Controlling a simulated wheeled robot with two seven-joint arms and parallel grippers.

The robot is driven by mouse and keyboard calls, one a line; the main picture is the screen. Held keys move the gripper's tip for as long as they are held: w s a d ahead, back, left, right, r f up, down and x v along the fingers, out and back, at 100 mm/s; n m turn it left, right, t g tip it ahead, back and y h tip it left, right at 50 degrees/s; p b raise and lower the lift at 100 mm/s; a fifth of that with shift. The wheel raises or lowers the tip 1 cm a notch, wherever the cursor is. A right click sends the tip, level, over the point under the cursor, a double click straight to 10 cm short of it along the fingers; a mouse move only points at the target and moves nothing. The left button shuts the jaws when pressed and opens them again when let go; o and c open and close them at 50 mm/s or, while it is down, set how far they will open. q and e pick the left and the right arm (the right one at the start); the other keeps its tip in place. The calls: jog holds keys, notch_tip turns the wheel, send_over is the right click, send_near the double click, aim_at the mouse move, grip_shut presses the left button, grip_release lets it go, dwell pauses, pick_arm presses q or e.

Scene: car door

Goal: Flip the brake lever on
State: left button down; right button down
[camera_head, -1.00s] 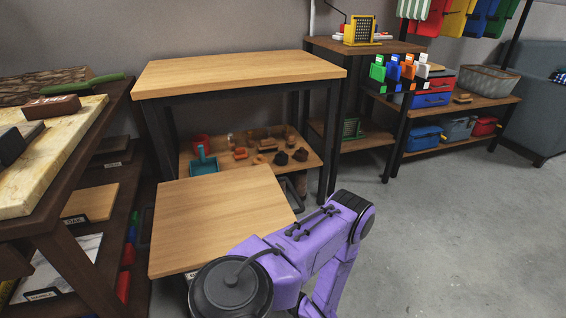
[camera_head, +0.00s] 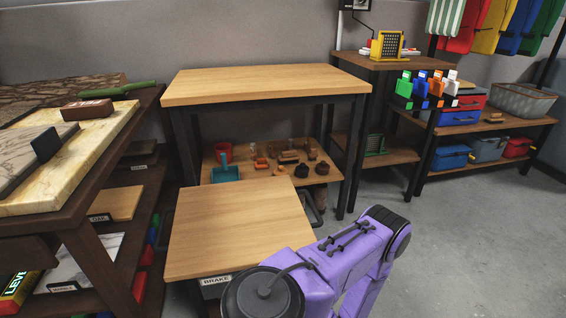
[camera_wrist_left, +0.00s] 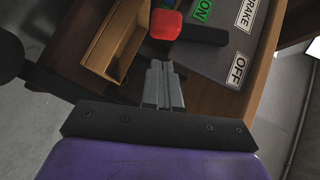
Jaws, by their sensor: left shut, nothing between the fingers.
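The brake lever shows in the left wrist view as a red knob (camera_wrist_left: 165,23) on a black arm (camera_wrist_left: 205,35). The arm lies beside the green ON label (camera_wrist_left: 203,9) on a grey panel. A white OFF label (camera_wrist_left: 237,71) and a BRAKE label (camera_wrist_left: 247,14) are on the same panel. My left gripper (camera_wrist_left: 158,66) is shut and empty, its fingertips just below the red knob in that picture; I cannot tell whether they touch it. In the head view, only a BRAKE label (camera_head: 217,280) shows under a small wooden top. My right gripper is not in view.
The small wooden top (camera_head: 235,225) stands before a taller wooden table (camera_head: 265,84). A workbench with a stone slab (camera_head: 70,165) is at the left. A wooden box-like piece (camera_wrist_left: 113,40) lies left of my fingers. Floor at the right is clear.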

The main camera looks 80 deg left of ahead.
pick_arm(q)
jog(key=p+v, duration=0.1)
jog(key=v, duration=0.8)
jog(key=shift+w+d+r, duration=0.25)
jog(key=shift+d, duration=0.05)
